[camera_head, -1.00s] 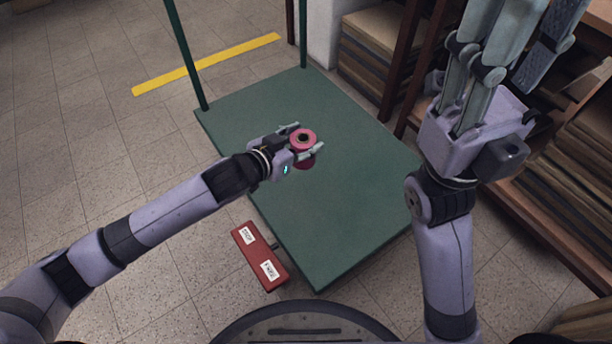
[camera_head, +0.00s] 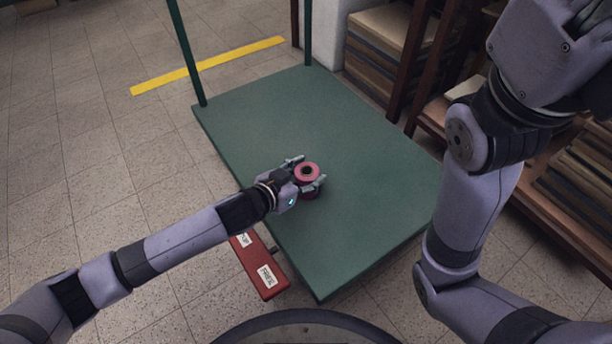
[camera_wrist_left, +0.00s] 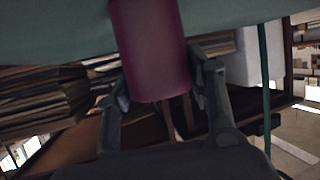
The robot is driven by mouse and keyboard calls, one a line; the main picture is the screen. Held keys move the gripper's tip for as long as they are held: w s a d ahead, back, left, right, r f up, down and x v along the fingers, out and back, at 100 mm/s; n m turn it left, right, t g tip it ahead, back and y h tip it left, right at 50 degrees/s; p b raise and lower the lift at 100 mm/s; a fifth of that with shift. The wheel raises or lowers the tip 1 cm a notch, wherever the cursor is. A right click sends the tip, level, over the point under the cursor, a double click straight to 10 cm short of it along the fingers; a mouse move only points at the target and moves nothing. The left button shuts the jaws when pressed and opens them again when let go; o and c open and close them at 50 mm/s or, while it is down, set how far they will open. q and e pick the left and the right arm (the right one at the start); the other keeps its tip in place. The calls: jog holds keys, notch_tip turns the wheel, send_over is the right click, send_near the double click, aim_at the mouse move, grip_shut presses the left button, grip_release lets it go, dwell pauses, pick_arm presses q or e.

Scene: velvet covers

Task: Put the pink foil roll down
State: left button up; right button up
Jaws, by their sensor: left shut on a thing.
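The pink foil roll (camera_head: 307,171) stands roughly upright in my left gripper (camera_head: 309,174), over the middle of the green platform (camera_head: 350,125). In the left wrist view the pink roll (camera_wrist_left: 150,50) sits between the two fingers of my left gripper (camera_wrist_left: 163,80), which are shut around its sides. One end of the roll overlaps the green surface (camera_wrist_left: 50,30) there. I cannot tell whether it touches it. My right gripper (camera_head: 590,15) is at the top right corner, cut off by the picture edge, so its fingers cannot be read.
Dark green posts (camera_head: 187,50) rise at the platform's far end. A red block with white labels (camera_head: 259,275) lies by its near left edge. Wooden shelves with stacked boards (camera_head: 570,190) stand to the right. The platform around the roll is bare.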

pick_arm(q)
jog(key=o, duration=1.3)
jog(key=shift+f, duration=0.1)
jog(key=shift+c, duration=0.2)
